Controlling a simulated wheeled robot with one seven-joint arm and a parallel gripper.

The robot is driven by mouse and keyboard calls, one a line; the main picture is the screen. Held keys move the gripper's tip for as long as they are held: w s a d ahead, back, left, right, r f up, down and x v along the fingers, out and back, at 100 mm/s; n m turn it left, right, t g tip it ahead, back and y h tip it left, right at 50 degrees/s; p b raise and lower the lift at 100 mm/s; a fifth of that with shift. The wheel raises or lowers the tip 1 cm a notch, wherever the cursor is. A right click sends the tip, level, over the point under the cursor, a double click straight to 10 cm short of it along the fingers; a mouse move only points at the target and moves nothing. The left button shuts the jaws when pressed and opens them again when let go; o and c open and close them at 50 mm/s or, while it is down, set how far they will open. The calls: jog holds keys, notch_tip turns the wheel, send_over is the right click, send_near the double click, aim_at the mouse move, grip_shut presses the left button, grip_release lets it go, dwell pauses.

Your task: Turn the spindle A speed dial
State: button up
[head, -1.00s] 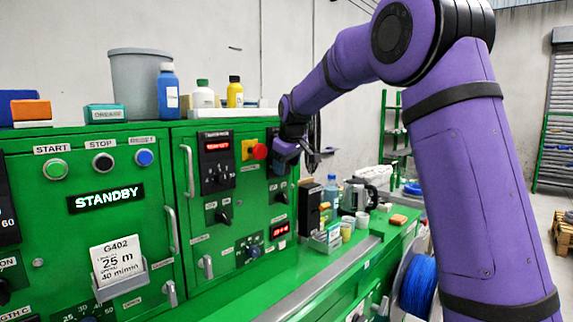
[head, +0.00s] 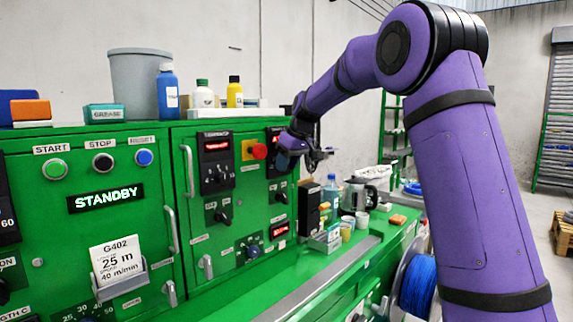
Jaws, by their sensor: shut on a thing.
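My gripper (head: 287,158) is at the right-hand black control module (head: 273,137) on the green cabinet, below its red display. Its dark wrist parts stick out to the right. The fingertips and the knob there are mostly hidden behind the gripper body; the gripper is shut on this dial. The module's label is too small to read, so I cannot confirm it as spindle A. A similar black module (head: 216,162) with a lit red display and a dark knob stands to the left, untouched.
A red emergency button (head: 259,151) on a yellow plate sits just left of my gripper. Small black knobs and a lower red display (head: 279,230) are below. Bottles and a kettle (head: 378,177) stand on the bench to the right.

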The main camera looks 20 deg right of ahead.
jog(key=y, duration=0.2)
jog(key=g+y, duration=0.1)
jog(key=shift+w+d+m, duration=0.1)
jog(key=shift+d+m, duration=0.15)
jog(key=shift+m, duration=0.15)
jog(key=shift+d+f+m+g+y, duration=0.15)
jog(key=shift+m+g+y, duration=0.25)
jog(key=shift+y, duration=1.2)
jog(key=shift+f+m+g+y, duration=0.1)
jog(key=shift+m+g+y, duration=0.3)
jog(key=shift+y, duration=1.2)
jog(key=shift+d+f+m+g+y, duration=0.15)
jog(key=shift+m+g+y, duration=0.25)
jog(key=shift+y, duration=1.2)
jog(key=shift+a, duration=0.1)
jog(key=o, duration=0.9)
jog(key=v, duration=1)
jog(key=shift+w+d+f, duration=0.15)
jog(key=shift+d, duration=0.3)
